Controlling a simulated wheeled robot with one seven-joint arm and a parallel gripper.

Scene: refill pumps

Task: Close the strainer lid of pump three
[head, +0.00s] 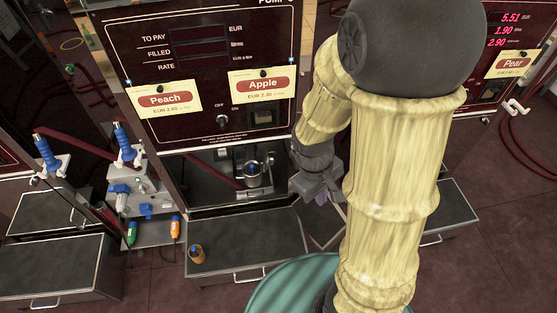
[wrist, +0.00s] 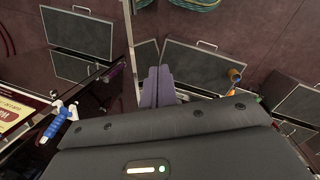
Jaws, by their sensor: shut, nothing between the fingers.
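The pump in the middle of the head view carries Peach (head: 163,99) and Apple (head: 263,84) cards; its name at the top edge is cut off. In the open recess low on this pump stands a metal strainer (head: 256,181) with a round top and a small blue spot in it. A grey piece stands behind the round top; I cannot tell for sure if it is the raised lid. My gripper (head: 332,199) is to the right of the strainer, apart from it, and empty. In the wrist view its purple fingers (wrist: 157,87) are together. The strainer is not clear there.
A dark-topped drawer box (head: 250,247) below the recess bears a small orange-brown cup (head: 196,254), also in the wrist view (wrist: 235,75). Blue-handled nozzles (head: 126,142) and a grey valve box (head: 140,190) stand left. A Pear pump (head: 510,64) is at right.

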